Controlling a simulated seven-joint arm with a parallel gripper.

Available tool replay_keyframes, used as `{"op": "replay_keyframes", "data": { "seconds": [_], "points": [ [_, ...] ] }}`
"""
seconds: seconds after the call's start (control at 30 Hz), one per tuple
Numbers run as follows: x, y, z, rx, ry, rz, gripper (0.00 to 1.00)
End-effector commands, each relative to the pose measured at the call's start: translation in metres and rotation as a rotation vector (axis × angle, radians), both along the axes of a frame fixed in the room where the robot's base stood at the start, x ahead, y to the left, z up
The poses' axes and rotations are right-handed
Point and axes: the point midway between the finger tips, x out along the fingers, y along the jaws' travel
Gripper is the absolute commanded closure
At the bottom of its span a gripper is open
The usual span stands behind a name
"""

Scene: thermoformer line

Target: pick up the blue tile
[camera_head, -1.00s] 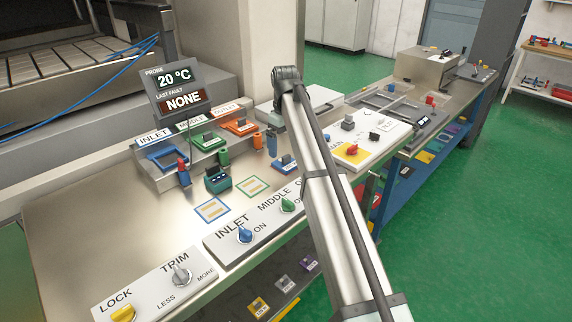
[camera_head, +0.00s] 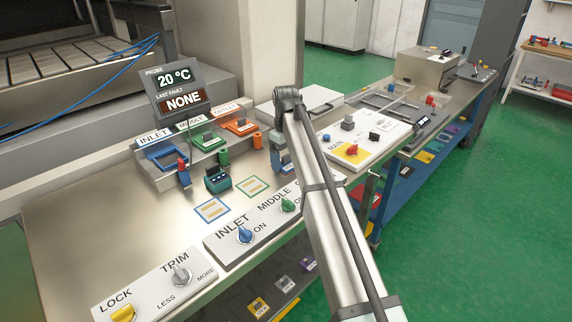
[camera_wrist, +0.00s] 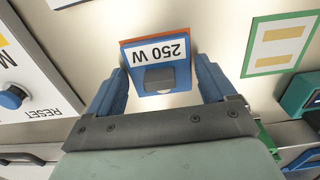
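The blue tile (camera_wrist: 181,80) shows in the wrist view, marked "250 W", with a dark grey grip block on it. It lies on the bench over an orange-edged mark (camera_wrist: 126,42). My gripper (camera_wrist: 160,66) is open, with one blue finger on each side of the tile and small gaps between. In the head view my gripper (camera_head: 279,158) is low over the bench, and my arm and fingers hide most of the tile.
Green-outlined (camera_head: 252,186) and blue-outlined (camera_head: 212,210) marks lie on the bench at left. A teal block (camera_head: 217,179) stands behind them. The switch panel (camera_head: 270,215) is in front; a white panel with a red knob (camera_head: 352,149) is at right.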

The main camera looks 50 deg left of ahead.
Motion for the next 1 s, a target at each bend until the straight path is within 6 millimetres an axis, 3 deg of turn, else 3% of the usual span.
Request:
{"op": "replay_keyframes", "data": {
  "seconds": [0.43,0.77,1.0],
  "points": [
    [0.0,0.0,0.0,0.0,0.0,0.0,0.59],
    [0.0,0.0,0.008,0.001,-0.001,0.0,0.59],
    [0.001,0.001,0.045,0.002,-0.001,0.0,0.6]
  ]
}}
